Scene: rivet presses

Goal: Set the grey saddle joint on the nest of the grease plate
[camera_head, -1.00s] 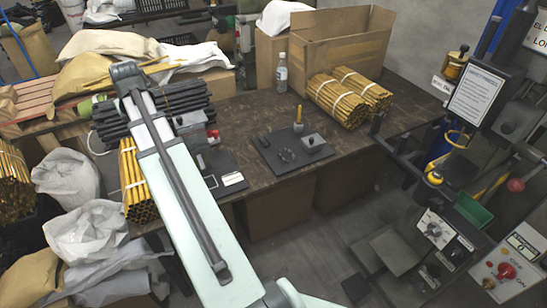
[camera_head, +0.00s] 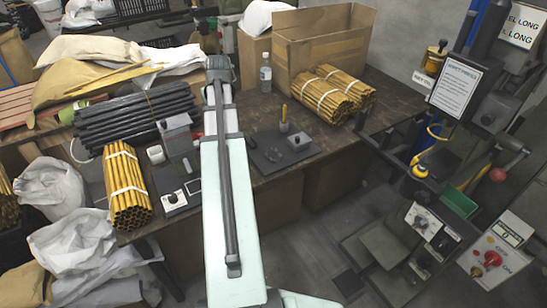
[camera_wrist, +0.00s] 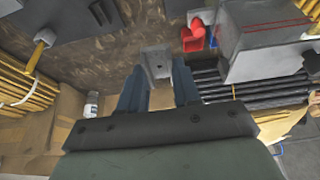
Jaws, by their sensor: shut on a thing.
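In the wrist view, my gripper (camera_wrist: 158,84) is shut on a small light-grey piece with a hole, the grey saddle joint (camera_wrist: 156,60), held between the blue-grey fingers above the brown table. In the head view, my arm hides the fingers and the joint. What looks like the grease plate (camera_head: 262,153), a dark flat plate, lies on the table right of my arm. It carries a small pot with a yellow handle (camera_head: 284,124), a dark nest shape (camera_head: 274,155) and a grey block with a black knob (camera_head: 298,141). My gripper is behind and left of this plate.
A bottle (camera_head: 265,73), an open carton (camera_head: 318,50) and yellow tube bundles (camera_head: 325,92) stand behind and right of the plate. Left of my arm are dark tubes (camera_head: 130,112), a yellow bundle (camera_head: 125,185) and another plate with a knobbed block (camera_head: 172,198).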

